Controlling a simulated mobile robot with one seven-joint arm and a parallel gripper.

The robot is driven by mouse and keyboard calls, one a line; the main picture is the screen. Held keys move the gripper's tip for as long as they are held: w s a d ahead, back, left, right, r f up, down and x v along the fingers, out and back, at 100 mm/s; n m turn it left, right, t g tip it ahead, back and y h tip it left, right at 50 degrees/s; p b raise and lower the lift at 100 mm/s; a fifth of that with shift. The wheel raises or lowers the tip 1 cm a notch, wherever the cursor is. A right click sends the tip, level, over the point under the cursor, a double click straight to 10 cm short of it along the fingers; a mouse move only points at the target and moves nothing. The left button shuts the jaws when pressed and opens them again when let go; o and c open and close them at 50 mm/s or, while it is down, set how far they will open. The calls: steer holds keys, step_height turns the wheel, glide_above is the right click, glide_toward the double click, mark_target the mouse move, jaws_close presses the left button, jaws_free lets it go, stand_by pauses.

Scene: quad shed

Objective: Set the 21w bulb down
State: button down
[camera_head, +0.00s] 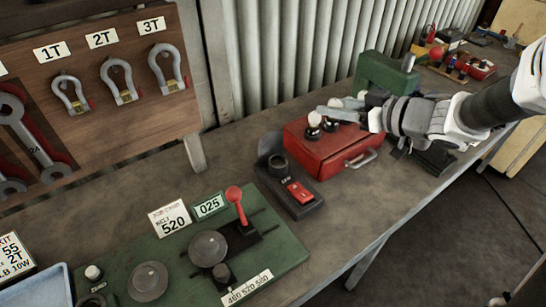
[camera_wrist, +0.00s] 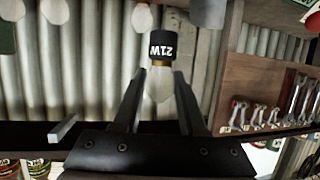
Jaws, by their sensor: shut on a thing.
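The 21w bulb (camera_wrist: 160,70) has a black cap lettered 21W and a pale glass. In the wrist view its glass is between the two fingers of my gripper (camera_wrist: 159,84), which is shut on it. In the head view my gripper (camera_head: 328,112) reaches in from the right over the red case (camera_head: 325,152). Small pale-and-dark bulb shapes show around the fingertips there; I cannot tell which is the held one or whether any touches the case.
A black tester (camera_head: 278,163) with a round socket and red switch stands left of the case. A green board (camera_head: 285,240) with a red-knobbed lever is at the front. A green block-shaped device (camera_head: 385,72) stands behind. Bare bench lies left of the tester.

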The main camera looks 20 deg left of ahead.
steer(key=s+a+f+b, duration=0.1)
steer(key=a+f, duration=0.1)
steer(key=a, duration=0.1)
steer(key=s+a+f+b, duration=0.1)
steer(key=a+f+b, duration=0.1)
steer(key=a, duration=0.2)
steer(key=s+a+f+b, duration=0.1)
steer(key=a+f, duration=0.2)
steer(key=a, duration=0.1)
steer(key=shift+s+f, duration=0.1)
steer(key=shift+s, duration=0.3)
steer(key=shift+f+b, duration=1)
steer(key=shift+f, duration=1)
steer(key=shift+f, duration=0.2)
steer(key=c, duration=0.7)
jaws_free()
steer(key=shift+c, duration=0.2)
steer(key=shift+r, duration=0.15)
